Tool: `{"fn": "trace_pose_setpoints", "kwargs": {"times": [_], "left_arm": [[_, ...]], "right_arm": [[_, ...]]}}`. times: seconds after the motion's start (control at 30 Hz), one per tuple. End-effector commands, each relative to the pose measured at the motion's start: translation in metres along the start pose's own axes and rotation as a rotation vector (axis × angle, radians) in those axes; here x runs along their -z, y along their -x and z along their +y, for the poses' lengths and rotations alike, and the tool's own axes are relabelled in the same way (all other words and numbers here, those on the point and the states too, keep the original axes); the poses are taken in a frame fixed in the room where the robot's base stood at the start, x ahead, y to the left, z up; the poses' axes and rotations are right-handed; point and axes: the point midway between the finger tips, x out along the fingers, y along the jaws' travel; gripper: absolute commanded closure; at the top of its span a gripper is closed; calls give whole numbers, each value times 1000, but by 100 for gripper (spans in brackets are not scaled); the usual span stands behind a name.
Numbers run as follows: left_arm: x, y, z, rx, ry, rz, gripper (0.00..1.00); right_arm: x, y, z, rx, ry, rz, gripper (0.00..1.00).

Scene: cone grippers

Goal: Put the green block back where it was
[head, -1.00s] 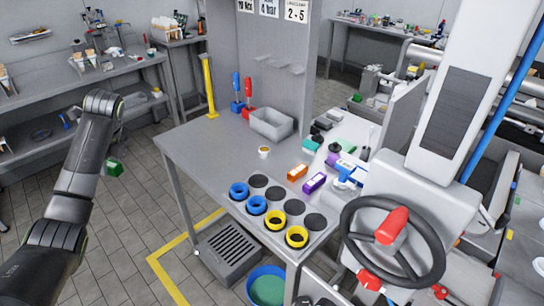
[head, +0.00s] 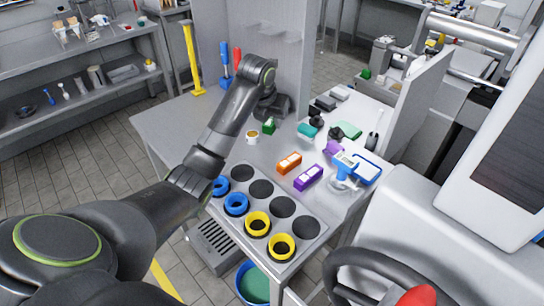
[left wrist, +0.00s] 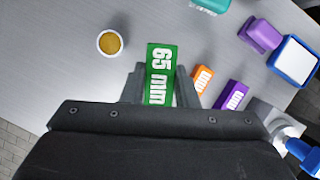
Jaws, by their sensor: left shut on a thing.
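The green block (head: 269,126) is held in my left gripper (head: 270,118), over the back part of the grey table. In the left wrist view the green block (left wrist: 160,72), marked "65 mm", sits between the two fingers of the left gripper (left wrist: 160,85), which are shut on it. I cannot tell whether its underside touches the table. An orange block (head: 289,163) and a purple block (head: 308,178) lie on the table in front of it, to the right. My right gripper is not in view.
A small cup (head: 252,138) stands close to the left of the green block. A tray of round wells (head: 295,228) with blue and yellow rings lies at the front. Teal and dark items and a blue-white device (head: 346,163) stand to the right. My arm covers part of the table.

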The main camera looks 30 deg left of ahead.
Motion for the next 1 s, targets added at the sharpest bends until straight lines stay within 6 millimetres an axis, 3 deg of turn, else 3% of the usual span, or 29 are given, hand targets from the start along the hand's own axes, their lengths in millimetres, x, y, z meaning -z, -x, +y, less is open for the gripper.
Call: {"fn": "trace_pose_setpoints", "kwargs": {"times": [0.23, 0.63, 1.0], "left_arm": [[18, -40, -2, 7, -13, 7, 100], [36, -85, -2, 6, -11, 5, 100], [39, -92, -2, 4, -12, 2, 100]], "right_arm": [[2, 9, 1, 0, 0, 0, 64], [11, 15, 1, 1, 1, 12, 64], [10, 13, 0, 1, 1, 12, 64]]}}
